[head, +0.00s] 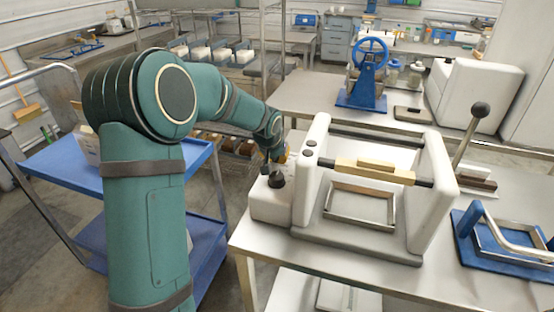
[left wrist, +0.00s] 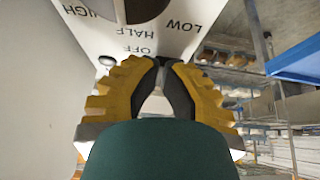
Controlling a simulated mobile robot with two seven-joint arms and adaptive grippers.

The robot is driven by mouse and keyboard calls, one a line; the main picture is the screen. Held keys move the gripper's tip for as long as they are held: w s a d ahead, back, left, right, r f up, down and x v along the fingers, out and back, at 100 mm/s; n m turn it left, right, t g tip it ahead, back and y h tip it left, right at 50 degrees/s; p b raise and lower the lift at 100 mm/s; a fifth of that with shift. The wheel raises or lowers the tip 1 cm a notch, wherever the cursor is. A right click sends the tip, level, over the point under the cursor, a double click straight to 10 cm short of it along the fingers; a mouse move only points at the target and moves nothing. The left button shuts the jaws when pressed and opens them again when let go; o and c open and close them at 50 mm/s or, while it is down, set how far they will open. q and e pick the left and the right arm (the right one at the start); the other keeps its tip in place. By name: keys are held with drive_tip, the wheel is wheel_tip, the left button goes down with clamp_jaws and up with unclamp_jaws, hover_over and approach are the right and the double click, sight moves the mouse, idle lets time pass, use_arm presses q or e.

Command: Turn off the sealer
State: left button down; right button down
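The sealer (head: 305,215) is a white machine on the steel table, with two upright side walls and a wooden-covered bar across it. A low white box on its left side carries a black knob (head: 277,180). In the left wrist view the panel (left wrist: 95,35) reads HIGH, HALF, OFF and LOW upside down, and the dark knob (left wrist: 143,8) is cut by the top edge. My left gripper (left wrist: 163,62) has yellow fingers with dark pads. Its tips come together with nothing seen between them, just short of the knob. My right gripper is not in view.
A blue frame with a metal handle (head: 510,240) stands right of the sealer. A long lever with a black ball (head: 480,110) rises behind it. A blue cart (head: 60,165) is at left. A blue wheel press (head: 368,70) stands on the back table.

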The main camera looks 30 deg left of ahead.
use_arm(q)
drive_tip(key=shift+r, duration=0.1)
drive_tip(key=shift+w+p, duration=0.1)
drive_tip(key=shift+p, duration=0.2)
drive_tip(key=shift+w+a+r+p, duration=0.15)
drive_tip(key=shift+w+r+p, duration=0.15)
drive_tip(key=shift+w, duration=0.4)
drive_tip(key=shift+f, duration=0.1)
drive_tip(key=shift+r+p, duration=0.35)
wheel_tip(320, 180, up, 4)
drive_tip(key=p, duration=0.3)
drive_tip(key=shift+r, duration=0.1)
drive_tip(key=s+d+r, duration=0.1)
drive_tip(key=s+r, duration=0.5)
drive_tip(key=s, duration=0.1)
drive_tip(key=shift+d, duration=0.3)
drive_tip(key=shift+r, duration=0.1)
